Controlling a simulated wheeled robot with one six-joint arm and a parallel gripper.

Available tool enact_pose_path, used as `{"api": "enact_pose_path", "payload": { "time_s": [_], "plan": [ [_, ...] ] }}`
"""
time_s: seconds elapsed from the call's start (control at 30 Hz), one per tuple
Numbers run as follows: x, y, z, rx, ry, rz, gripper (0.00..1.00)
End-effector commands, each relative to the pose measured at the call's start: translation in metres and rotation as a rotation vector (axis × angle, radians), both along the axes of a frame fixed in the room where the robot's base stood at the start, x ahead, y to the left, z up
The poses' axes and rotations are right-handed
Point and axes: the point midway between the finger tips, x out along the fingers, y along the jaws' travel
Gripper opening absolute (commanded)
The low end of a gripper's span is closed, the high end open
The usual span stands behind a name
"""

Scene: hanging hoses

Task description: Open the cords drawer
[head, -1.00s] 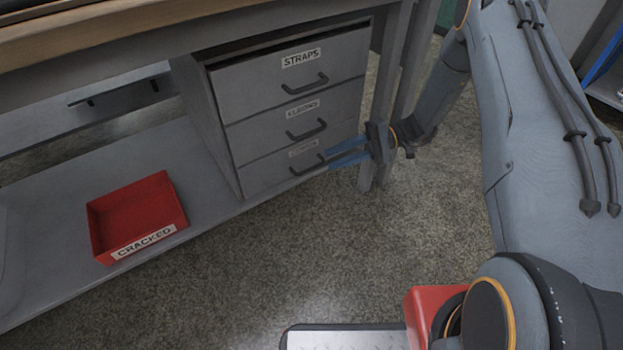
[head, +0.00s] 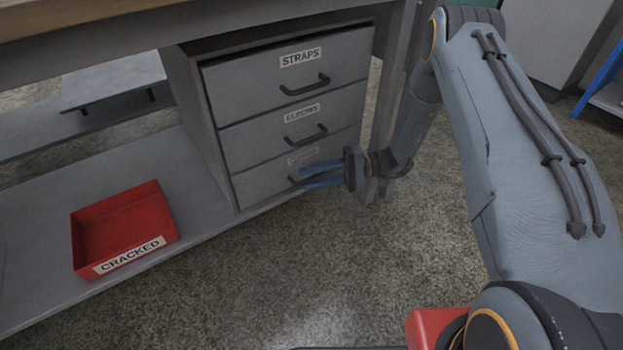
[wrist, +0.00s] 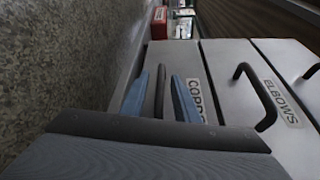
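The cords drawer (head: 262,183) is the bottom one of a grey cabinet under the workbench, and it looks closed. Its label is partly hidden in the head view but reads "CORDS" in the wrist view (wrist: 196,101). My gripper (head: 304,177) is at this drawer's front, its two blue fingers pointing left at the dark bar handle. In the wrist view the handle (wrist: 160,92) stands between the two fingers, with a gap visible on each side. The gripper (wrist: 158,88) is open around the handle, not closed on it.
Above are the elbows drawer (head: 262,134) and the straps drawer (head: 240,90), each with a bar handle. A red "CRACKED" tray (head: 125,215) sits on the low shelf (head: 40,200) at left. The floor (head: 300,270) in front of the drawers is clear.

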Motion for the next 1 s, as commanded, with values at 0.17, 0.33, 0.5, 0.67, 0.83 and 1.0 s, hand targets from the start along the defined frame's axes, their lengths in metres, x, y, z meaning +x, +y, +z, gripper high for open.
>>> {"api": "enact_pose_path", "payload": {
  "time_s": [0.17,0.33,0.5,0.67,0.83,1.0],
  "plan": [
    [0.000,0.002,0.000,0.000,-0.001,-0.001,0.28],
    [0.000,0.002,0.000,-0.001,-0.001,-0.001,0.20],
    [0.000,0.002,0.000,-0.001,-0.001,-0.001,0.00],
    [0.000,0.002,0.000,-0.001,-0.001,0.000,0.00],
    [-0.005,-0.001,0.001,-0.001,0.000,-0.001,0.00],
    [-0.022,-0.013,0.003,-0.001,0.002,-0.002,0.00]
  ]
}}
